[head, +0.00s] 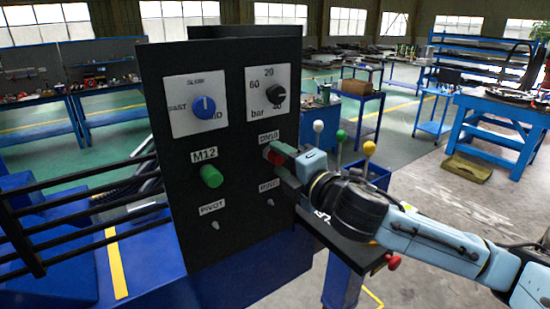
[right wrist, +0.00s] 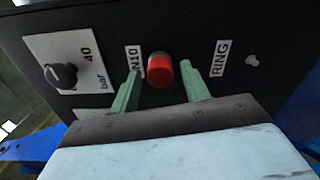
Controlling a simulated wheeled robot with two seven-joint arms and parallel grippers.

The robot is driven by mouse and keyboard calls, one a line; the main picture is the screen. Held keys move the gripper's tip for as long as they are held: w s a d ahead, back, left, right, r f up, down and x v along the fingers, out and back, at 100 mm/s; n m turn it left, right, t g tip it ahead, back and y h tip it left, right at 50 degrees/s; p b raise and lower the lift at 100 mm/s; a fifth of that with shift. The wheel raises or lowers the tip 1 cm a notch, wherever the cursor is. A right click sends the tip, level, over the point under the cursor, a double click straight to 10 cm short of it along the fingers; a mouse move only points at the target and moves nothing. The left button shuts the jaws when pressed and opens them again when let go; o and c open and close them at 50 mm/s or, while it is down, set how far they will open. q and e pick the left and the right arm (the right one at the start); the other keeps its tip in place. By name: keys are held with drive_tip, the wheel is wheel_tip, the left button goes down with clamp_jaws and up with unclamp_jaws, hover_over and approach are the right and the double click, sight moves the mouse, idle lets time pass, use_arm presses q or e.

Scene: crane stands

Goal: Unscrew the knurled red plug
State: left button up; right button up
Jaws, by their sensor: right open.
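The red plug (head: 273,154) sits in the black panel under the DN10 label, partly hidden by my right gripper in the head view. In the right wrist view the red plug (right wrist: 160,70) shows whole, between the two green fingers. My right gripper (head: 279,158) is at the panel, and its fingers (right wrist: 158,84) stand apart on either side of the plug. A gap shows between each finger and the plug, so it is not gripped. My left gripper is not in view.
The black panel (head: 237,215) also bears a green M12 plug (head: 211,176), a blue-knobbed dial (head: 204,107) and a black bar knob (head: 276,94). Levers with white, green and yellow balls (head: 369,148) stand right of the panel, close to my right arm. A red knob (head: 393,262) is below.

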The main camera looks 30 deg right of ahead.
drive_tip(key=m, duration=0.5)
drive_tip(key=m+p, duration=0.1)
drive_tip(key=m, duration=0.3)
drive_tip(key=shift+r+m+p, duration=0.1)
drive_tip(key=shift+m+p, duration=0.2)
drive_tip(key=shift+m, duration=0.1)
drive_tip(key=m, duration=1)
clamp_jaws()
